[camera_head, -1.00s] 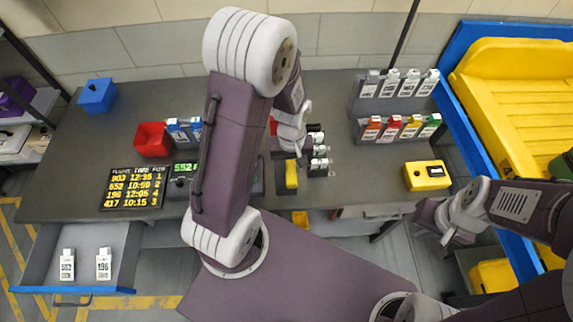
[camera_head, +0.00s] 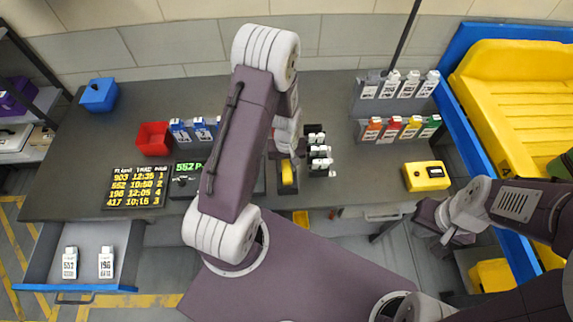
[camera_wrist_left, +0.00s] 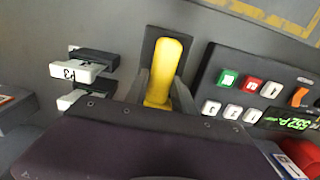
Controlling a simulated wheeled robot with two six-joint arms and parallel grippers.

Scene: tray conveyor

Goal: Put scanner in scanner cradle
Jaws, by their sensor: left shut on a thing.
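The yellow scanner (camera_head: 287,173) is near the front of the grey table, and it also shows upright in the left wrist view (camera_wrist_left: 166,70). My left gripper (camera_wrist_left: 162,95) is shut on it, with a grey finger on each side. A dark scanner cradle (camera_wrist_left: 150,48) shows around the scanner's far end; in the head view its dark edge (camera_head: 288,190) lies just below the yellow. I cannot tell whether the scanner is fully seated or just above it. My right gripper (camera_head: 440,220) hangs off the table at the right; its jaws are unclear.
A control panel with coloured buttons (camera_wrist_left: 245,85) stands right of the cradle in the wrist view. Black and white stamp-like holders (camera_head: 320,155) stand close on the other side. A red bin (camera_head: 153,139), a blue box (camera_head: 98,95) and a yellow box (camera_head: 427,176) lie further off.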

